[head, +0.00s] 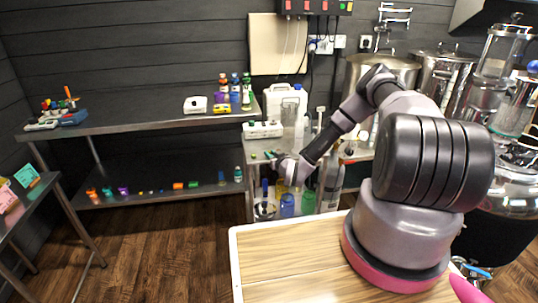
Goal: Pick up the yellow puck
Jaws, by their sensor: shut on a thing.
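My gripper (285,168) is at the end of my arm, over the low bench in the middle of the head view. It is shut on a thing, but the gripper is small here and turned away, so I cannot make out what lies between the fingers. I cannot pick out the yellow puck for sure anywhere in this view. Small yellow spots show among the items on the lower shelf, too small to name.
A steel table (140,121) at the left carries bottles, a white device and a yellow item (221,108). Its lower shelf (150,199) holds several small coloured things. A white jug (284,101) and a white box (262,130) stand near my gripper. Steel vessels (440,78) stand at the right.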

